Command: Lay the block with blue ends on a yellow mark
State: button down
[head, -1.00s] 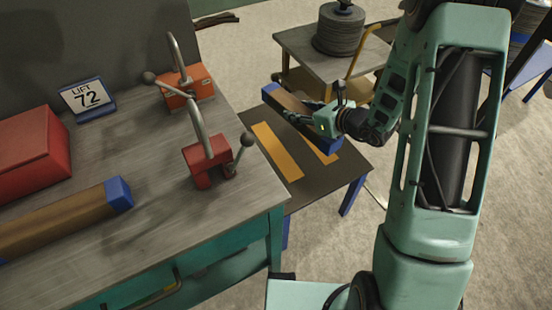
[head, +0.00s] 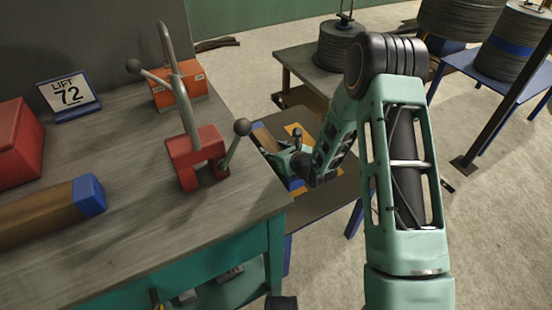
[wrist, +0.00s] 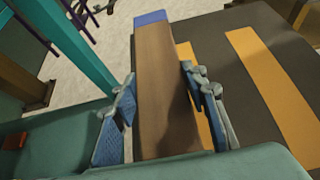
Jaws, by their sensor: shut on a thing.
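A brown block with blue ends (wrist: 163,85) lies lengthwise between the fingers of my gripper (wrist: 163,115), which is shut on its sides. One yellow mark (wrist: 192,75) runs along the block's right side, partly hidden by block and finger. A second yellow mark (wrist: 272,85) lies bare further right. I cannot tell whether the block touches the table.
A cart with a cable reel (head: 338,45) stands behind.

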jog(key=w+f+b, duration=0.2)
jog(key=w+f, duration=0.4)
jog(key=shift+w+d+f, duration=0.1)
jog(key=shift+w+f, duration=0.15)
jog(key=shift+w, duration=0.15)
jog(key=shift+w+f+b, duration=0.1)
jog(key=shift+f+b, duration=0.45)
jog(key=shift+f, duration=1)
jog(key=shift+f, duration=0.15)
jog(key=c, duration=1.2)
grip_release()
jog(key=shift+f, duration=0.1)
